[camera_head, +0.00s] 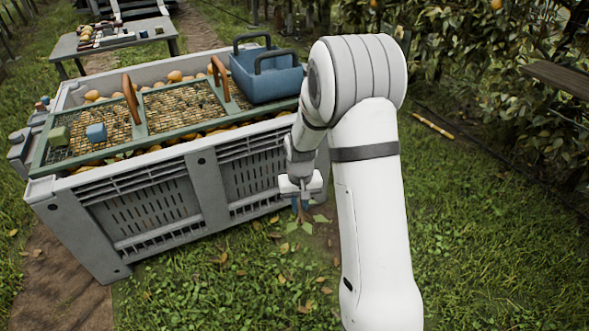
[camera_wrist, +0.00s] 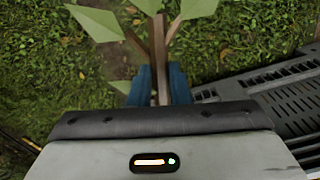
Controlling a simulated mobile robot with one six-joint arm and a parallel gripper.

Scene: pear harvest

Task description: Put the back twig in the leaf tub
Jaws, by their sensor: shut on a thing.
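My gripper (camera_head: 302,204) is shut on a leafy twig (camera_wrist: 159,45). In the wrist view its blue fingers close on the brown forked stem, and pale green leaves spread beyond them. In the head view the twig (camera_head: 306,227) hangs leaves-down below the gripper, above the grass and just in front of the big crate's near side. A blue tub (camera_head: 275,87) with two dark handles sits on the back right of the crate, above and left of the gripper; it looks like the leaf tub. Its inside is mostly hidden.
The grey slatted crate (camera_head: 190,205) holds many pears under a green-framed mesh tray (camera_head: 142,134) with brown handles. A green block (camera_head: 59,137) and a blue block (camera_head: 96,132) lie on the mesh. A small table (camera_head: 115,42) stands behind. Fruit trees line the right.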

